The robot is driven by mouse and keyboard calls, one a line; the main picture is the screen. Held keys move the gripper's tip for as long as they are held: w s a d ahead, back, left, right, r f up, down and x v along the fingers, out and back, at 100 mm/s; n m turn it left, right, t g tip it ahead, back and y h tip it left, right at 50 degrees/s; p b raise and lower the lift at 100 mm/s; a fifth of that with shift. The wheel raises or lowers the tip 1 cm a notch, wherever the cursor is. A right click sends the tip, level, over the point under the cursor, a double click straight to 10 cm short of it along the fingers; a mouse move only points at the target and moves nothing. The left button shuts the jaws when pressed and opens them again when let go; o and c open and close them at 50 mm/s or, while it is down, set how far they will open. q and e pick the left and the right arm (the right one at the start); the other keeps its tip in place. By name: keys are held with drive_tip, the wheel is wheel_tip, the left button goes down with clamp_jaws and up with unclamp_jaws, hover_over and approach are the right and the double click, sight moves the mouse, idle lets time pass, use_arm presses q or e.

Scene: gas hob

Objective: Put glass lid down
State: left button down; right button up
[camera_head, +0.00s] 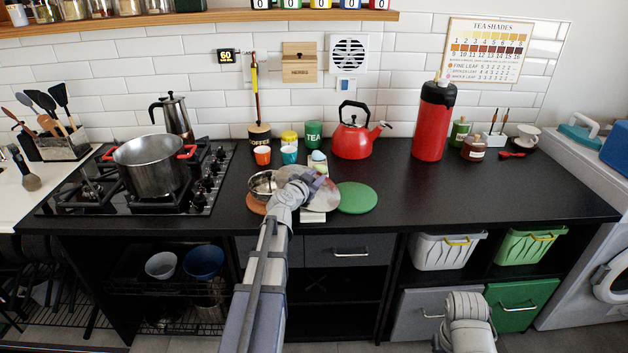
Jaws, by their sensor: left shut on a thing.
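My left gripper (305,182) is over the middle of the black counter and shut on the glass lid (326,201). The lid shows as a pale, see-through disc beside and below the fingers. My wrist covers part of it, and I cannot tell whether it touches the counter. A small steel pan (261,184) stands just left of my left gripper, on an orange round mat (256,204). A green round mat (358,198) lies just right of the lid. My right arm shows at the bottom right, but its fingers are not visible.
A large steel pot (148,168) with red handles stands on the gas hob (200,197) at left. Cups, a coffee jar (260,138), a green tea tin (313,134) and a red kettle (353,140) stand behind. The counter is clear right of the green mat, before the red dispenser (432,120).

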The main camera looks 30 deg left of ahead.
wheel_tip(320, 180, up, 19)
drive_tip(key=p, duration=1.8)
drive_tip(key=shift+f, duration=0.15)
